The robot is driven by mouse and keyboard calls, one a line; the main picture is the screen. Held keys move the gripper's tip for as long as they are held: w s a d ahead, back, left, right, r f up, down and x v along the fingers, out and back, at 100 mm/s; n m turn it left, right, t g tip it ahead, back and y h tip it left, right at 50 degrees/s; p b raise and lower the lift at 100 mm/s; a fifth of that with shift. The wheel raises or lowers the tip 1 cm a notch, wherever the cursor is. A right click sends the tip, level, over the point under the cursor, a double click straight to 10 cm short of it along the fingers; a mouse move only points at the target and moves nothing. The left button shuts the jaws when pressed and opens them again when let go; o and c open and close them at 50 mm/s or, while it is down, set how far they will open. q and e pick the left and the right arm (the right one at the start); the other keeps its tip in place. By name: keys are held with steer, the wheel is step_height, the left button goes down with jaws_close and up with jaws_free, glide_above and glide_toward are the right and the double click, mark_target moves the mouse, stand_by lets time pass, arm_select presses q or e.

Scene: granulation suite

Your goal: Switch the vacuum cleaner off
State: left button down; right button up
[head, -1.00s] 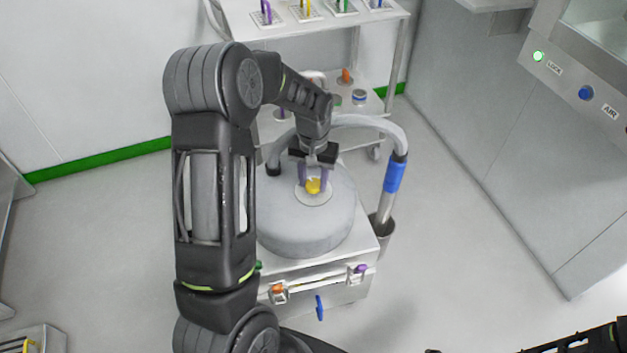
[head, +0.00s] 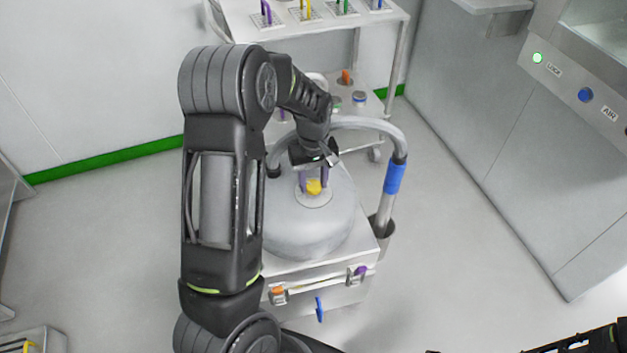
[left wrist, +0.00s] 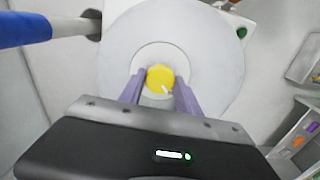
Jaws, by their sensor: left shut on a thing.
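The vacuum cleaner (head: 310,232) has a round grey lid on a boxy white body, in the middle of the head view. A yellow knob (head: 314,187) with a white mark sits on a pale disc on the lid. My left gripper (head: 313,184) comes down from above with its purple fingers shut on the knob. In the left wrist view the yellow knob (left wrist: 160,79) shows between the two purple fingertips, its white mark pointing toward the lower right. My right gripper is not clearly in view; only a dark part of my body shows at the lower right.
A grey hose with a blue-cuffed wand (head: 394,178) stands right of the vacuum in a holder. A white trolley (head: 352,30) with coloured tools is behind. A wall panel (head: 585,95) with a blue button is at right.

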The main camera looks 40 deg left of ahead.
mark_target(313, 185)
arm_select(q)
steer(key=c, duration=0.9)
jaws_free()
steer(key=shift+o, duration=0.2)
steer(key=shift+r, duration=0.1)
step_height(313, 185, up, 8)
steer(key=shift+f, duration=0.2)
